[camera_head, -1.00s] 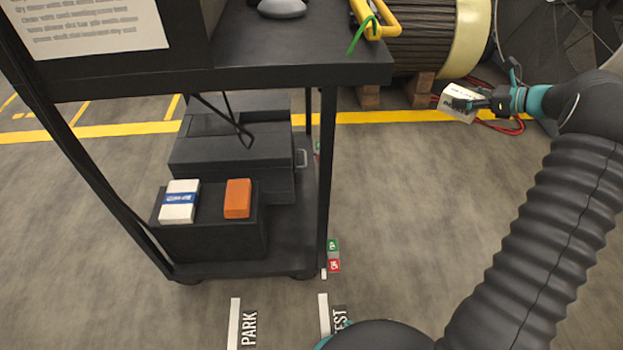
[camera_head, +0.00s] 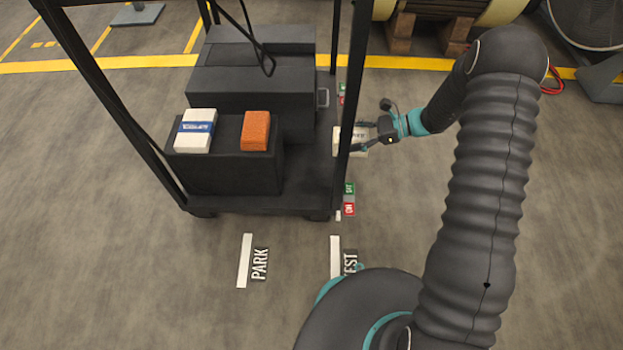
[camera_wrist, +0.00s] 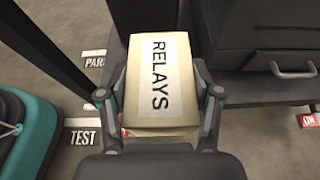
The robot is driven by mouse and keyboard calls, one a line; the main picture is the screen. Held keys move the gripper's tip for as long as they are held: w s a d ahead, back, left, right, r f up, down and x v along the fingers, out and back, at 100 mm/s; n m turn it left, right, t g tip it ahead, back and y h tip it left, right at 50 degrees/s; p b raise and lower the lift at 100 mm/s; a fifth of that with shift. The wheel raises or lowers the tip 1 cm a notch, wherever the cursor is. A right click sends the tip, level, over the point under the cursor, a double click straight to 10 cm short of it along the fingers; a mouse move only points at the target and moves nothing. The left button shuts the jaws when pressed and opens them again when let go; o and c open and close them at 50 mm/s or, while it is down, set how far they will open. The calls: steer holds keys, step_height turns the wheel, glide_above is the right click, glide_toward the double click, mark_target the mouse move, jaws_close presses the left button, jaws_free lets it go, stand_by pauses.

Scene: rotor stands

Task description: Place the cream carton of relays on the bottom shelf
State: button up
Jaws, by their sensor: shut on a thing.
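The cream carton of relays (camera_wrist: 160,82) is in my gripper (camera_wrist: 160,100), with a finger on each side and its RELAYS label facing the wrist camera. In the head view the carton (camera_head: 348,141) is at the right side of the black cart, partly behind a cart post. My gripper (camera_head: 372,140) is shut on it, coming from the right. The bottom shelf (camera_head: 300,197) is the cart's low black deck. I cannot tell whether the carton is over the shelf's edge or just outside it.
A black box on the shelf bears a white-and-blue pack (camera_head: 196,130) and an orange block (camera_head: 255,130). A larger black case (camera_head: 250,85) with a side handle stands behind. A cart post (camera_head: 352,90) rises beside the carton. Bare shelf shows at the front right.

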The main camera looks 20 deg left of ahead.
steer(key=s+a+f, duration=0.2)
steer(key=a, duration=0.1)
steer(key=s+a+f, duration=0.2)
steer(key=a+f, duration=0.1)
steer(key=a, duration=0.1)
steer(key=s+a+f, duration=0.2)
steer(key=a, duration=0.1)
steer(key=shift+s+a+f+b, duration=0.15)
steer(key=shift+s+b, duration=0.05)
steer(key=shift+b, duration=0.2)
steer(key=shift+f, duration=1.95)
steer(key=shift+f+b, duration=0.1)
steer(key=shift+b, duration=0.2)
steer(key=o, duration=1.5)
